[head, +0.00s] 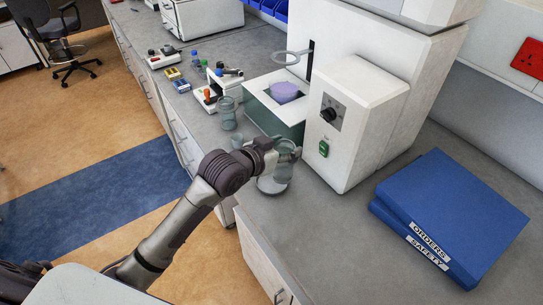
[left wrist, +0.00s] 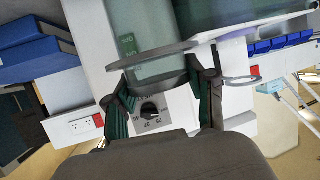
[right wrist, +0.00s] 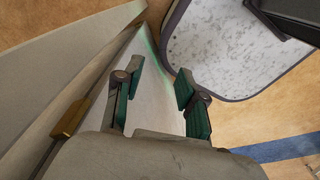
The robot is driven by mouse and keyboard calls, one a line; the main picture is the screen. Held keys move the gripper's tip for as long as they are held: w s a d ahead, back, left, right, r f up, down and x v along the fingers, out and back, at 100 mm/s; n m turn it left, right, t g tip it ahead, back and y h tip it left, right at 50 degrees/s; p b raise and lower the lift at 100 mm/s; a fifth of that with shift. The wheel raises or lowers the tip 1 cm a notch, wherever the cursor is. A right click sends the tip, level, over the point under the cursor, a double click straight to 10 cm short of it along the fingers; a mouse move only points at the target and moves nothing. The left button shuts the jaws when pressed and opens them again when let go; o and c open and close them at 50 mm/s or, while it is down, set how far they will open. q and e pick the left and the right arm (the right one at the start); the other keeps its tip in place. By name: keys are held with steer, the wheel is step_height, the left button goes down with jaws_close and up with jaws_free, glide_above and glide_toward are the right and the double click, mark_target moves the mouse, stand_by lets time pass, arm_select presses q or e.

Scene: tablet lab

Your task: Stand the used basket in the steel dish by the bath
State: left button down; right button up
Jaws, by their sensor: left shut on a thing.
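My left gripper (head: 286,152) is shut on a clear, greyish cylinder, which I take to be the used basket (head: 284,170), at the front of the bath. In the left wrist view the basket (left wrist: 155,72) shows as see-through between the two fingers (left wrist: 163,92), with a grey rim across it. The steel dish (head: 268,187) is on the bench just below the basket; the arm and basket partly hide it, and I cannot tell if they touch. The bath (head: 273,118) has a white top and a purple round part (head: 285,91). My right gripper (right wrist: 156,88) is open and empty.
The white machine with a knob (head: 350,125) stands right of the held basket. A glass beaker (head: 227,115) and small coloured items stand left of the bath. Blue binders (head: 450,215) lie at the right. The front bench top (head: 300,225) is clear.

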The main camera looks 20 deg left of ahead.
arm_select(q)
steer(key=a, duration=0.1)
steer(key=w+a+f, duration=0.1)
steer(key=a+f, duration=0.1)
steer(key=shift+w+a+f, duration=0.1)
steer(key=shift+w+a, duration=0.05)
steer(key=shift+w, duration=0.2)
step_height(320, 180, down, 4)
steer(key=shift+a+f+p, duration=0.1)
steer(key=shift+p, duration=0.7)
arm_select(e)
steer(key=shift+s+d+r, duration=0.1)
steer(key=shift+d+r, duration=0.1)
steer(key=shift+r, duration=0.3)
steer(key=shift+d+r, duration=0.2)
steer(key=shift+r, duration=0.3)
arm_select(q)
steer(key=shift+f, duration=0.15)
steer(key=shift+c, duration=1.9)
jaws_free()
